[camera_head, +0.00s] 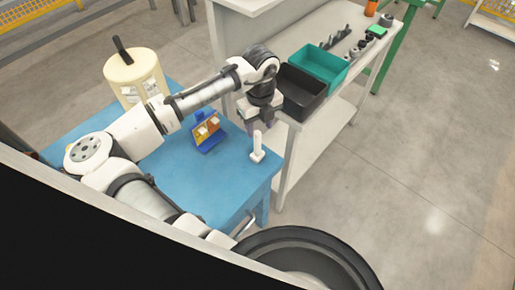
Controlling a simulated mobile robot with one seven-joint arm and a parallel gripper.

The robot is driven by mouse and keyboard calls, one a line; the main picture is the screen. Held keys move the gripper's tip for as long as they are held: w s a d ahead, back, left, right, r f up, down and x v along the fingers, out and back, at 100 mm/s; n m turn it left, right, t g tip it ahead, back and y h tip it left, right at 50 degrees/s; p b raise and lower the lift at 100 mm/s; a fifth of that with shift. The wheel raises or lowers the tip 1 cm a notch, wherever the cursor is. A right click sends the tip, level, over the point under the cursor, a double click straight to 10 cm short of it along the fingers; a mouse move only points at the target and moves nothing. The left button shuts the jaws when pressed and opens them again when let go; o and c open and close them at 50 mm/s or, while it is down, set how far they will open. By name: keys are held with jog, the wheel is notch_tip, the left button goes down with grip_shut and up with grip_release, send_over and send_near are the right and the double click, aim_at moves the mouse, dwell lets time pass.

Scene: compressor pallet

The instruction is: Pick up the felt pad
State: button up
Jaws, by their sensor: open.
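I cannot make out a felt pad for certain in the head view. My gripper (263,122) points down above the right part of the blue table (190,180), close to the black bin (302,93). Its jaws are open, and I see nothing held between them. A blue holder with orange and yellow parts (208,131) stands to the left of the gripper.
A cream cylinder with a black handle (133,75) stands at the table's back left. A teal bin (320,68) sits behind the black bin on a pale shelf unit (352,75). Small dark parts and a green block (377,31) lie further along it. Floor at right is clear.

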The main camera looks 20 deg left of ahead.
jog(key=shift+s+a+f+p, duration=0.15)
jog(key=shift+f+p, duration=0.4)
jog(key=shift+f, duration=1.05)
jog(key=shift+a+f+p, duration=0.1)
jog(key=shift+f+p, duration=0.45)
jog(key=shift+f, duration=1)
jog(key=c, duration=1)
grip_shut()
jog(key=shift+r, duration=0.15)
